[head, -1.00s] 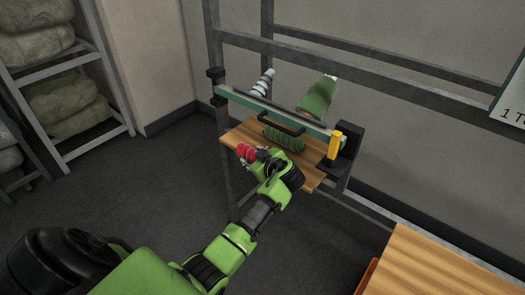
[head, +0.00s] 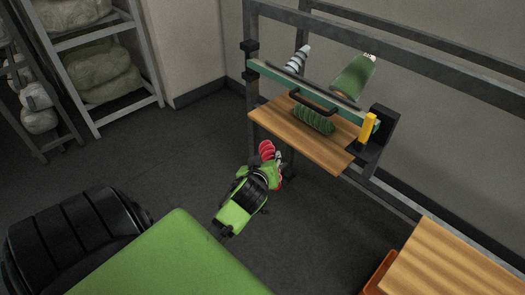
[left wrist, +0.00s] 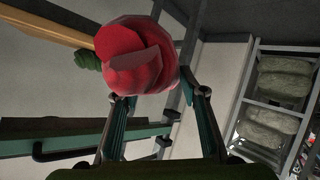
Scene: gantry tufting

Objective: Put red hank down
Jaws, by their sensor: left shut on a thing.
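My left gripper (head: 278,160) is shut on the red hank (head: 266,150). In the head view, the hank shows in front of the wooden board's left front edge, over the dark floor, apart from the board. In the left wrist view, the red hank (left wrist: 138,55) is a rounded, folded bundle between the fingertips (left wrist: 152,88). The fingers are partly hidden in the head view by my wrist. My right gripper is not in view.
The wooden board (head: 275,125) on the grey gantry frame holds a green hank (head: 313,120) under a black handle. A green cone (head: 355,77), a striped cone (head: 298,58) and a yellow lever (head: 368,127) are nearby. A wooden table (head: 455,260) is at lower right; shelves (head: 100,55) stand upper left.

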